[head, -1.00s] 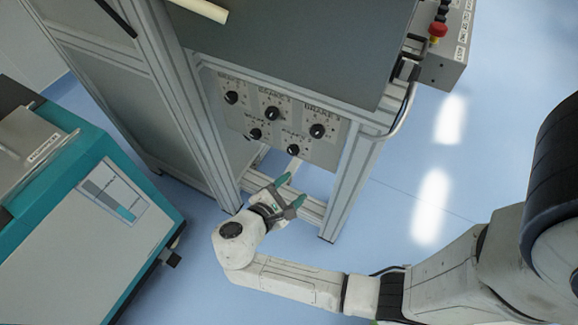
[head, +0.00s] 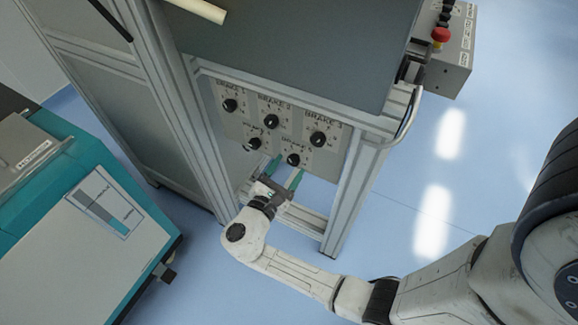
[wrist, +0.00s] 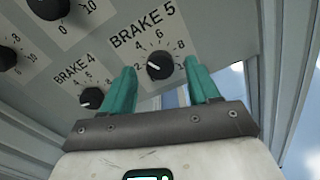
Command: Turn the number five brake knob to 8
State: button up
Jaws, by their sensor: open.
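The Brake 5 knob (wrist: 160,66) is black and round on a grey panel with a printed number scale. Its white mark points left, near the 2, and the 8 is at the upper right. In the head view the knob (head: 293,160) is at the panel's bottom, just beyond my fingertips. My gripper (head: 284,170) is open, with green fingers pointing up at the panel. In the wrist view the knob appears between the two fingers of my gripper (wrist: 160,67). I see no contact, and the remaining distance is unclear.
The Brake 4 knob (wrist: 92,98) sits close by on the left. Several other brake knobs, such as Brake 3 (head: 318,139), are above. A metal frame post (head: 350,195) stands right of the panel. A teal machine (head: 110,200) is at left.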

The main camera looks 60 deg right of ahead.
jog(key=shift+d, duration=0.7)
jog(key=shift+c, duration=0.2)
jog(key=c, duration=1)
